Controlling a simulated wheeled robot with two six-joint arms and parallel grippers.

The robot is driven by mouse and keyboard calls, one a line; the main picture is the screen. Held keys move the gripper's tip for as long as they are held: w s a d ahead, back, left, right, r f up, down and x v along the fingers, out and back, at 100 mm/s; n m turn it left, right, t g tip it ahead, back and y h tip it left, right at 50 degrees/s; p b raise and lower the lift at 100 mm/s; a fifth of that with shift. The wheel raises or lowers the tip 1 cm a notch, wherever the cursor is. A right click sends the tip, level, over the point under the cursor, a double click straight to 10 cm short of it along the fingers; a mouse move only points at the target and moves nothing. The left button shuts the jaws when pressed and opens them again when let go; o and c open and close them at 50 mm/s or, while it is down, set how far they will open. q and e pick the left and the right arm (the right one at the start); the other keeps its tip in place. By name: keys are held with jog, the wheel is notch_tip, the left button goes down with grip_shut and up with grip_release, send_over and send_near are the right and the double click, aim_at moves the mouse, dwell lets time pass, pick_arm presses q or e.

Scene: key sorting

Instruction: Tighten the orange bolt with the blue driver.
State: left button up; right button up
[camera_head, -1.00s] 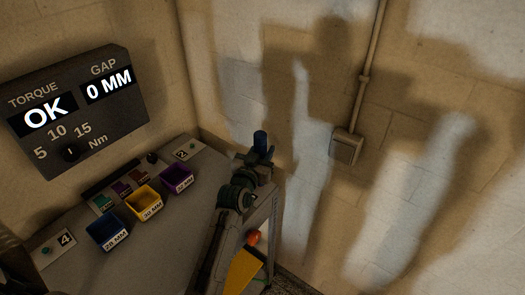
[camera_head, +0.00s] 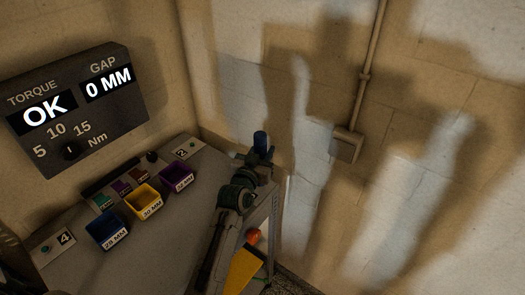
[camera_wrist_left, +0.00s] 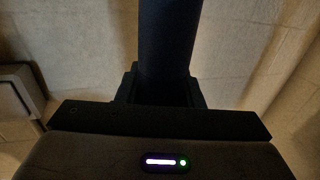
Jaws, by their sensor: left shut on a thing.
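The blue driver (camera_head: 260,142) stands upright in my left gripper (camera_head: 258,158), above the right end of the bench against the wall. In the left wrist view the jaws (camera_wrist_left: 165,92) are shut around a dark cylinder (camera_wrist_left: 167,40), which is the driver. A round orange thing (camera_head: 253,237) shows low beside my arm, near a yellow panel; I cannot tell whether it is the orange bolt. The display (camera_head: 78,110) reads TORQUE OK and GAP 0 MM. My right gripper is not in view.
The grey bench (camera_head: 165,240) holds a blue bin (camera_head: 107,230), a yellow bin (camera_head: 143,203) and a purple bin (camera_head: 176,178). Plates marked 2 (camera_head: 183,154) and 4 (camera_head: 65,239) lie at its edges. A wall box (camera_head: 346,146) with a pipe is at right.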

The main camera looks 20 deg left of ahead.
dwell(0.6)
pick_arm(q)
jog(key=shift+f+b, duration=0.3)
jog(key=shift+f, duration=0.25)
dwell(0.6)
jog(key=shift+s+f, duration=0.1)
jog(key=shift+f, duration=0.1)
dwell(1.1)
jog(key=shift+r+p, duration=1)
jog(key=shift+r, duration=0.2)
jog(key=shift+r+p, duration=1.7)
jog(key=shift+r, duration=0.4)
